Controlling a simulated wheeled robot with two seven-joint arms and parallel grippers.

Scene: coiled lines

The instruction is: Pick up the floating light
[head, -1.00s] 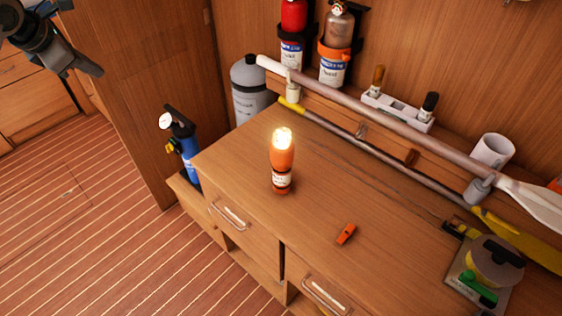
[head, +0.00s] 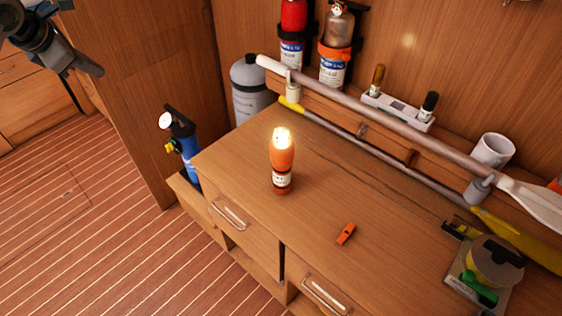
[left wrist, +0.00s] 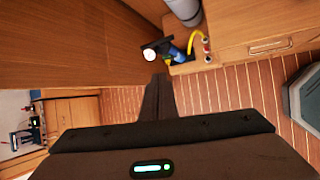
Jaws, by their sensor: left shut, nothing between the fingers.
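The floating light (head: 282,160) is an orange cylinder with a white label band and a glowing top. It stands upright on the wooden counter (head: 330,190), near its left end. My left gripper (head: 88,68) is at the upper left of the head view, well away from the light and over the floor side. Its fingers are shut and empty; they also show as a dark shape in the left wrist view (left wrist: 158,95). The light does not show in the left wrist view. My right gripper is not in view.
A small orange whistle (head: 346,234) lies on the counter. Paddles (head: 380,110) run along the back, below two canisters (head: 335,60). A blue pump (head: 184,145) stands left of the counter.

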